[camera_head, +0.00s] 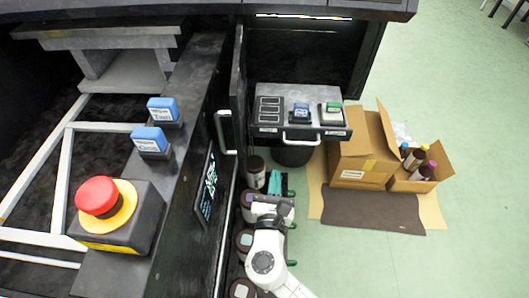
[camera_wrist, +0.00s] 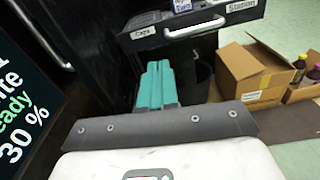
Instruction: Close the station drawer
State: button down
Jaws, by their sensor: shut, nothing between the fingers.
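The station drawer (camera_head: 270,131) is pulled out of the dark cabinet, with its top open. A pale bar handle (camera_head: 300,140) is on its front. In the wrist view the drawer front (camera_wrist: 150,42) carries the labels "Caps" and "Station". My gripper (camera_head: 274,180) has teal fingers, shut and empty, in front of the drawer and apart from it. The fingers also show in the wrist view (camera_wrist: 157,82), pointing toward the drawer, left of its handle.
A dark bin (camera_head: 292,156) stands under the drawer. Open cardboard boxes (camera_head: 362,155) stand to the right, one with several bottles. Dark lidded jars (camera_head: 255,172) line the machine beside my arm. A red button (camera_head: 97,197) is at left. The green floor at right is mostly clear.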

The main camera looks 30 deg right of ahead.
jog(key=a+n+t, duration=0.1)
jog(key=a, duration=0.1)
jog(key=b, duration=0.2)
send_near(271, 132)
jog(key=shift+y, duration=0.3)
jog(key=x, duration=0.6)
jog(key=shift+w+d+r, duration=0.15)
jog(key=shift+w+d, duration=0.15)
